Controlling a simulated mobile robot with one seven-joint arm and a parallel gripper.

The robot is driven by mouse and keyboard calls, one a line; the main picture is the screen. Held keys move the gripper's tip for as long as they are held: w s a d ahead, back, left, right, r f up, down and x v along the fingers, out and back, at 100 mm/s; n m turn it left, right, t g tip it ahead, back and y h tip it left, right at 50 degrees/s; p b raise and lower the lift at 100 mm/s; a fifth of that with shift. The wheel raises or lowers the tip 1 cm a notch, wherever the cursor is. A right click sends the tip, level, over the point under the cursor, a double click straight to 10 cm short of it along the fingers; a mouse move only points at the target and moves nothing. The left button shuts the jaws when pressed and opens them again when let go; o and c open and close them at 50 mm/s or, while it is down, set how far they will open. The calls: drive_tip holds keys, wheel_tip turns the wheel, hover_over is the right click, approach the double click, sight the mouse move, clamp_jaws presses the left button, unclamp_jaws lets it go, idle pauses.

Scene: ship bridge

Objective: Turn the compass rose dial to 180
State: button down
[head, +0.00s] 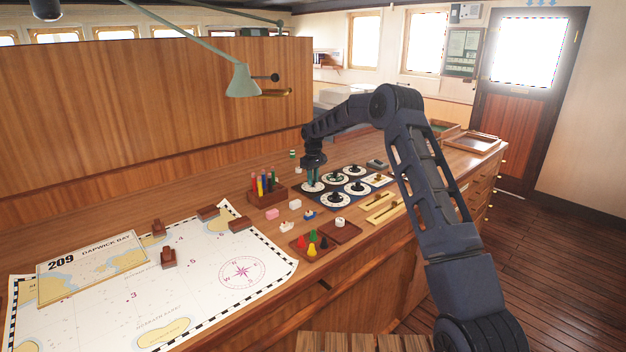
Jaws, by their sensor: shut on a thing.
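A dark panel (322,206) with several round white-ringed dials lies on the long wooden counter. My arm reaches over from the right, and my gripper (313,178) points down at the panel's far-left dial (312,187). The gripper is shut on that dial's knob, which its fingers mostly hide. Other dials show nearby, one at the front (335,199) and one at the right (357,188). The markings are too small to read, so I cannot tell the dial's setting or confirm which dial is the compass rose.
A rack of coloured pens (264,189) stands left of the panel. A tray with coloured pieces (314,244), small blocks and brass-coloured plates (384,208) lie around it. A chart (190,275) with wooden blocks covers the left counter. A green lamp (242,80) hangs above.

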drive_tip(key=shift+n, duration=0.6)
drive_tip(key=c, duration=1.3)
unclamp_jaws()
drive_tip(key=shift+o, duration=0.2)
wheel_tip(320, 180, up, 11)
